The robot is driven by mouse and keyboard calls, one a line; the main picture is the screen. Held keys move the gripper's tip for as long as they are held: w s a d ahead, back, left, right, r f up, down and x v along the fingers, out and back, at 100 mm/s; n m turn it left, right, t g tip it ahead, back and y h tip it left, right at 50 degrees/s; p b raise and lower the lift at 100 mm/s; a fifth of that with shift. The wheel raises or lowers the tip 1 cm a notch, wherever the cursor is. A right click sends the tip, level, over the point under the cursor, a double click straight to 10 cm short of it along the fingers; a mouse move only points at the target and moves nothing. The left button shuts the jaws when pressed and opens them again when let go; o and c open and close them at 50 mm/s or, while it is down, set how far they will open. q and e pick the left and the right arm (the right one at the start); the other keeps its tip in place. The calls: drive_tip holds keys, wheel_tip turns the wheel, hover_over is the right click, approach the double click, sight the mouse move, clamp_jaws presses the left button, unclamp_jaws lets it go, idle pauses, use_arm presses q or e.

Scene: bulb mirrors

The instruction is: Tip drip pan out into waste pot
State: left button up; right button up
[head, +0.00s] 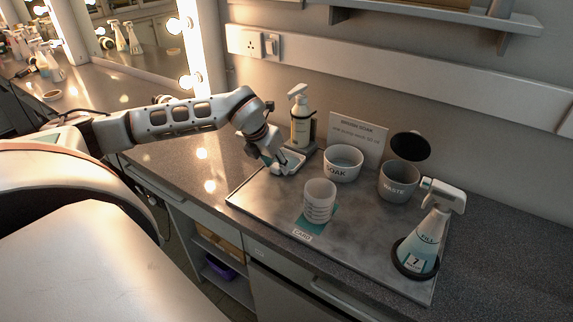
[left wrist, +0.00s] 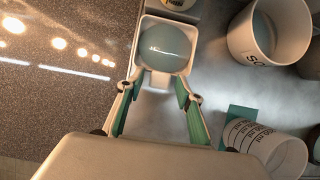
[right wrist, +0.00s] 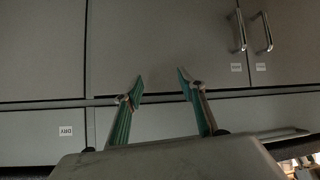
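The drip pan (left wrist: 166,45) is a small white square pan with a rounded pool of liquid in it. In the head view it sits at the back left of the grey tray (head: 262,205), below the pump bottle. My left gripper (left wrist: 158,76) is open, its fingers on either side of the pan's short tab, with gaps visible. In the head view my left gripper (head: 280,166) partly covers the pan. The waste pot (head: 396,188) is grey, labelled WASTE, with its dark round lid (head: 411,146) raised. My right gripper (right wrist: 160,80) is open and empty, facing cabinet fronts.
The SOAK bowl (head: 342,165) stands between pan and waste pot. A spray bottle (head: 424,240) stands at the right in a dark ring. A pump bottle (head: 300,115) and sign (head: 357,135) are behind.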

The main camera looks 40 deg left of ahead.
use_arm(q)
drive_tip(key=c, duration=1)
drive_tip(key=shift+o, duration=0.2)
drive_tip(key=shift+r+p, duration=0.55)
drive_tip(key=shift+r, duration=0.25)
drive_tip(key=shift+r+p, duration=0.3)
drive_tip(key=shift+r, duration=0.15)
drive_tip(key=shift+s+d+r, duration=0.1)
drive_tip(key=shift+s+r, duration=0.15)
drive_tip(key=shift+s, duration=0.35)
drive_tip(key=shift+s+d+r, duration=0.1)
drive_tip(key=shift+s+r, duration=0.15)
drive_tip(key=shift+s, duration=0.3)
drive_tip(key=shift+s+d+r, duration=0.1)
drive_tip(key=shift+s+r, duration=0.25)
drive_tip(key=shift+s, duration=0.45)
drive_tip(key=shift+s+d+r, duration=0.1)
drive_tip(key=shift+s+r, duration=0.2)
drive_tip(key=shift+s, duration=0.45)
drive_tip(key=shift+s+r, duration=0.35)
drive_tip(key=shift+s, duration=0.45)
